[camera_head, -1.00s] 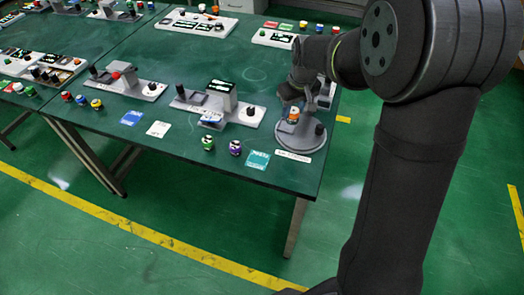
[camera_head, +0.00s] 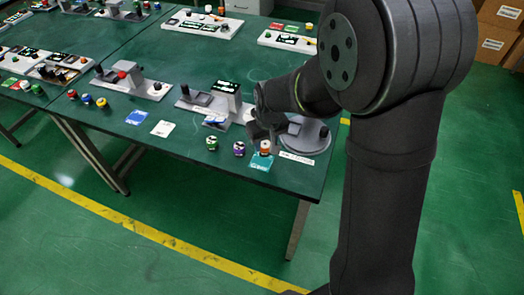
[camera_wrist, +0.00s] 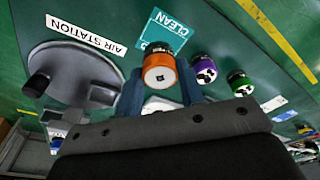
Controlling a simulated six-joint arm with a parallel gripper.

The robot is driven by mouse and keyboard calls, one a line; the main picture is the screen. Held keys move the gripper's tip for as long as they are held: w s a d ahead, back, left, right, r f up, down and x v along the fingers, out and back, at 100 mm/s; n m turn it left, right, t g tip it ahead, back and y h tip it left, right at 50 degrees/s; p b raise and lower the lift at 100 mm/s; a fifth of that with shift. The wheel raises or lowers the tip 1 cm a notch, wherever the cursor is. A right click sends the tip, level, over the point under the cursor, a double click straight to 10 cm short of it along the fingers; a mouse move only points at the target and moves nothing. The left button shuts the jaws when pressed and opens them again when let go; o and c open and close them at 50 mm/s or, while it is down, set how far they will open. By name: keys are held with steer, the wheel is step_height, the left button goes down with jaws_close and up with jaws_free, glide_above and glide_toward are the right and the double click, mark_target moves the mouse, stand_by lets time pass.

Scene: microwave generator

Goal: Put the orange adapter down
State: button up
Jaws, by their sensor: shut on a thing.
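The orange adapter (camera_wrist: 160,73) is between the fingertips of my gripper (camera_wrist: 160,88) in the wrist view, and my gripper is shut on it. In the head view the orange adapter (camera_head: 265,148) shows over the teal CLEAN card (camera_head: 261,164), with my gripper (camera_head: 262,138) just behind it. The card also shows in the wrist view (camera_wrist: 166,30), partly hidden by the adapter. I cannot tell whether the adapter touches the card.
The round grey air station (camera_head: 310,137) stands right of my gripper. A purple adapter (camera_head: 239,149) and a green one (camera_head: 212,143) stand close on the left. A grey fixture (camera_head: 215,103) is behind. The table's front edge is near.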

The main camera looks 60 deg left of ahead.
mark_target(262, 152)
steer(key=shift+s+a+f, duration=0.35)
steer(key=shift+s+f, duration=0.05)
steer(key=shift+s, duration=0.05)
steer(key=shift+f, duration=1.9)
steer(key=shift+f, duration=0.15)
steer(key=o, duration=1.1)
steer(key=shift+c, duration=0.2)
steer(key=r, duration=0.4)
steer(key=d+r, duration=0.1)
steer(key=r, duration=0.7)
steer(key=shift+d+r, duration=0.1)
steer(key=shift+d, duration=0.3)
